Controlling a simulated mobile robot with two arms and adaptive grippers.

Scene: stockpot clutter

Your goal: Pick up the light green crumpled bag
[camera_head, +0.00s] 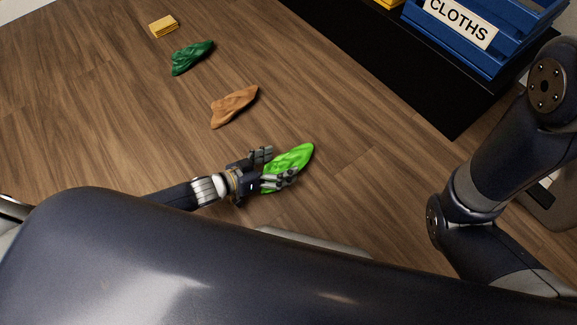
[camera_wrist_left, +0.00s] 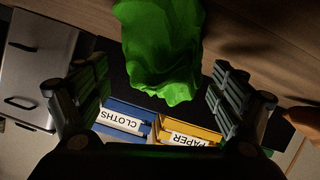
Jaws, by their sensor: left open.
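The light green crumpled bag (camera_head: 297,156) lies on the wooden floor in the middle of the head view. My left gripper (camera_head: 277,168) is at its left end, open, with one finger set on each side of that end. In the left wrist view the bag (camera_wrist_left: 160,48) hangs into the top centre of the picture, between the two spread fingers of the gripper (camera_wrist_left: 162,92). Dark gaps show between the bag and both fingers there. Part of the bag's near side is hidden by a finger in the head view. My right gripper is not in view.
A brown crumpled piece (camera_head: 234,105), a dark green one (camera_head: 192,57) and a yellow folded stack (camera_head: 163,26) lie farther back. A blue CLOTHS bin (camera_head: 480,55) stands on a black surface (camera_head: 400,70); a yellow PAPER bin (camera_wrist_left: 190,126) stands beside it. Floor around the bag is clear.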

